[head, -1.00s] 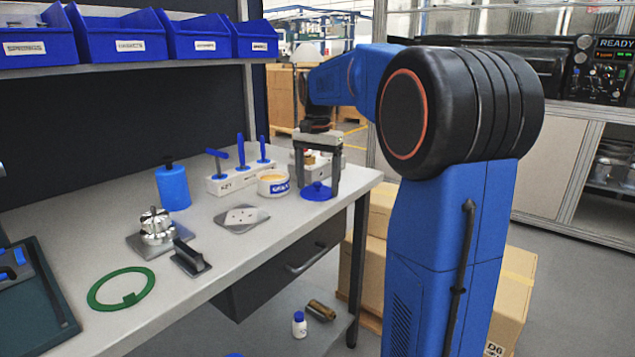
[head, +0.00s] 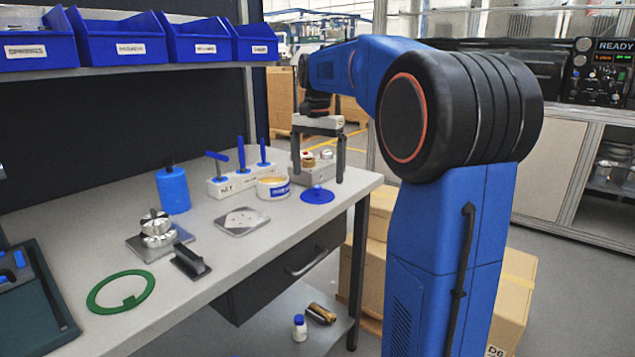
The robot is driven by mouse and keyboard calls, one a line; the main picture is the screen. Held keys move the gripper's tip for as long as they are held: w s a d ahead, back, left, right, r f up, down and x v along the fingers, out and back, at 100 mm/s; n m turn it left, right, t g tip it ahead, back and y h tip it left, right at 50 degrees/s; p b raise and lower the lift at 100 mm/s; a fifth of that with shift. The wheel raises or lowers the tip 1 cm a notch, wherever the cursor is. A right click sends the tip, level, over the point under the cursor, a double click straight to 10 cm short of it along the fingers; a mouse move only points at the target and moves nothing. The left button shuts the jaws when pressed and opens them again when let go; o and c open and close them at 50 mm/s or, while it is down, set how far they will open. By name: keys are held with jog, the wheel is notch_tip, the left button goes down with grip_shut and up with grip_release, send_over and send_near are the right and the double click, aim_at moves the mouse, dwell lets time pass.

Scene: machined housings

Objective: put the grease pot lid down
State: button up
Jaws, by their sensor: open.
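The blue grease pot lid (head: 317,195) lies flat on the bench near its right end, its small knob upward. The grease pot (head: 273,188) stands open just left of the lid, a white tub with a blue label and yellowish grease inside. My gripper (head: 318,178) is open and empty above and behind the lid, its two grey fingers pointing down. The fingers are clear of the lid.
A holder block with blue-handled tools (head: 236,184) stands behind the pot. A tray with small metal parts (head: 313,170) is behind the lid. A square plate (head: 242,221), a metal housing (head: 157,232) and a green ring (head: 121,291) lie further left. Blue bins (head: 190,38) line the shelf above.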

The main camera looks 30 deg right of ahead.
aim_at(317, 187)
notch_tip(317, 187, up, 7)
jog(key=shift+r, duration=0.15)
jog(key=shift+s, duration=0.1)
jog(key=s+a+f+n+t, duration=0.1)
jog(key=s+a+f+n, duration=0.3)
jog(key=s, duration=0.4)
jog(key=s+a+f+n+t, duration=0.1)
jog(key=s+a+f+n, duration=0.1)
jog(key=s+a+f, duration=0.4)
jog(key=s+a+f+n+t, duration=0.1)
jog(key=s+a+f+n, duration=0.2)
jog(key=s+f, duration=0.5)
jog(key=s+a+f+n+t, duration=0.1)
jog(key=s+a+f+n, duration=0.1)
jog(key=s+f, duration=0.6)
jog(key=shift+a+n+t, duration=0.4)
jog(key=shift+n, duration=0.2)
